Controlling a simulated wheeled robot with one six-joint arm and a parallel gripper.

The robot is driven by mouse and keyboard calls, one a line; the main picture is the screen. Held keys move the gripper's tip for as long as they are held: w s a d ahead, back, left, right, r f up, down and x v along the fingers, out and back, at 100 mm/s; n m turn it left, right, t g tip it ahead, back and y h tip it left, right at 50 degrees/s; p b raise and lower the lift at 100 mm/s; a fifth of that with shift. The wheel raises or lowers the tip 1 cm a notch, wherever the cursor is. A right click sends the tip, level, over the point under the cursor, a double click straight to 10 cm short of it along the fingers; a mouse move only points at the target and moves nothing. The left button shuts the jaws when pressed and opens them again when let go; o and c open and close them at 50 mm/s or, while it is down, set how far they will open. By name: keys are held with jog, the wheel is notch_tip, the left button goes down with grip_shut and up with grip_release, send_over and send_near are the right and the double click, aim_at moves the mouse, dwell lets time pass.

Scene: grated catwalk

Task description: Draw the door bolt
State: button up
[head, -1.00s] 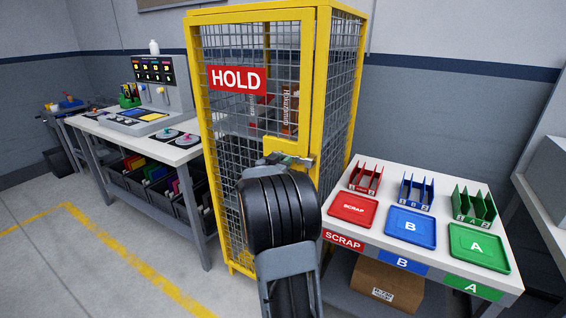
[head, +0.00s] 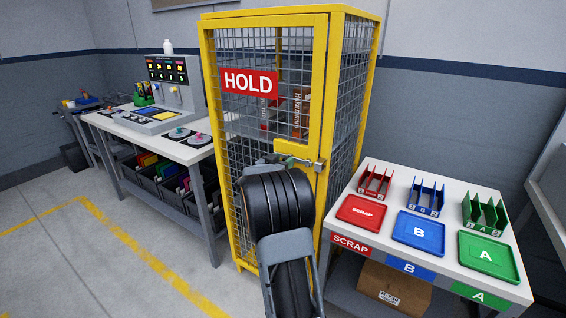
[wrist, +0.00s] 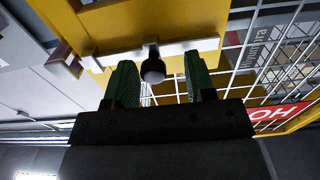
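The door bolt is a silver bar on the yellow door frame of the wire cage (head: 320,110), at the right side of the closed door. In the wrist view the bolt bar (wrist: 195,46) runs across the yellow plate, with a round black knob (wrist: 152,70) standing out from it. My gripper (wrist: 159,63) is open, with green finger pads on either side of the knob. A gap shows between each pad and the knob, wider on the right. In the head view my wrist hides most of my gripper (head: 284,158) and part of the bolt (head: 317,165).
A red HOLD sign (head: 249,82) is on the cage door. A table (head: 345,215) with trays and small racks stands close to the right of the cage. A workbench (head: 190,152) with a control panel stands to the left. The floor (head: 110,270) in front left is clear.

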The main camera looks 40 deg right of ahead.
jog(key=v, duration=1.3)
jog(key=shift+a, duration=0.4)
